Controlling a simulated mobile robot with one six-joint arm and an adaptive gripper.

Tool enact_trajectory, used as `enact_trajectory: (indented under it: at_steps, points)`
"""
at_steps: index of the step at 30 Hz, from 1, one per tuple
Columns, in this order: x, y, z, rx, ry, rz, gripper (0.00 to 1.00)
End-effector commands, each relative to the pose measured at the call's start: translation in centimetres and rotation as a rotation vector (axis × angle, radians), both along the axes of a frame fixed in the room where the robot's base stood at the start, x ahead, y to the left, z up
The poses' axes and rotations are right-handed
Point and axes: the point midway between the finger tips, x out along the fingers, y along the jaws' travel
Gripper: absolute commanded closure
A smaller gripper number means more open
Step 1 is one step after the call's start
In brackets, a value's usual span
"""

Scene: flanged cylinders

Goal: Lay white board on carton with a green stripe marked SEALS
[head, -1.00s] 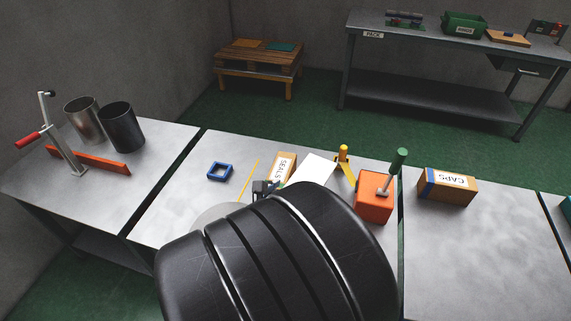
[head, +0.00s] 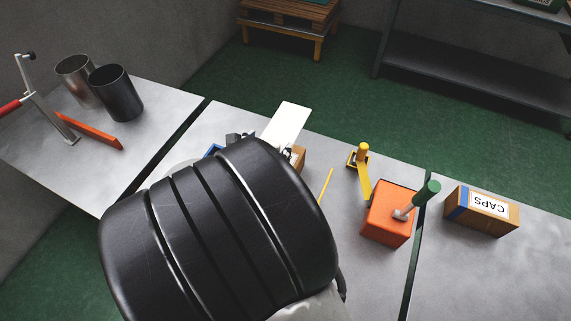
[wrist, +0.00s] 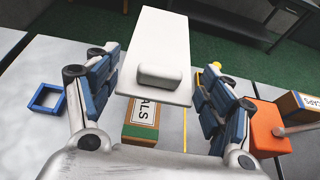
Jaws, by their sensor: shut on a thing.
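The white board (wrist: 151,45) is a flat rectangle with a raised block on its top. In the wrist view it lies between the two fingers of my gripper (wrist: 163,68), which is shut on it. The SEALS carton (wrist: 142,131) shows below the board in the wrist view, with a green stripe and part of its label; the board hides the rest. In the head view the board (head: 287,123) is up over the carton (head: 299,157), of which only a small part shows. My gripper there (head: 238,138) is mostly hidden behind my arm.
A blue square frame (wrist: 46,98) is left of the carton. To the right are a yellow stick (head: 326,186), a yellow tool (head: 362,170), an orange block (head: 390,215) with a green-handled tool, and the CAPS carton (head: 482,211) on another table.

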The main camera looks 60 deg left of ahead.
Motion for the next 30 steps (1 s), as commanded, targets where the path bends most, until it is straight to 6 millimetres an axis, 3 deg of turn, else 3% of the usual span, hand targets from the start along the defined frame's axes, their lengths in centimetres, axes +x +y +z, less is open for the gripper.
enact_trajectory:
  at_steps: [1, 3, 12, 20, 27, 30]
  points:
    - [0.0, -0.1, -2.0, -0.006, -0.001, -0.001, 0.5]
    - [0.0, -0.1, -4.0, -0.006, -0.002, 0.0, 0.5]
    - [0.1, -0.1, -11.2, -0.003, -0.001, -0.001, 0.5]
    - [0.0, 0.0, -13.2, 0.0, 0.0, -0.002, 0.5]
    - [0.0, 0.0, -16.7, -0.001, -0.001, -0.001, 0.5]
    - [0.0, 0.0, -17.1, 0.0, -0.001, -0.001, 0.5]
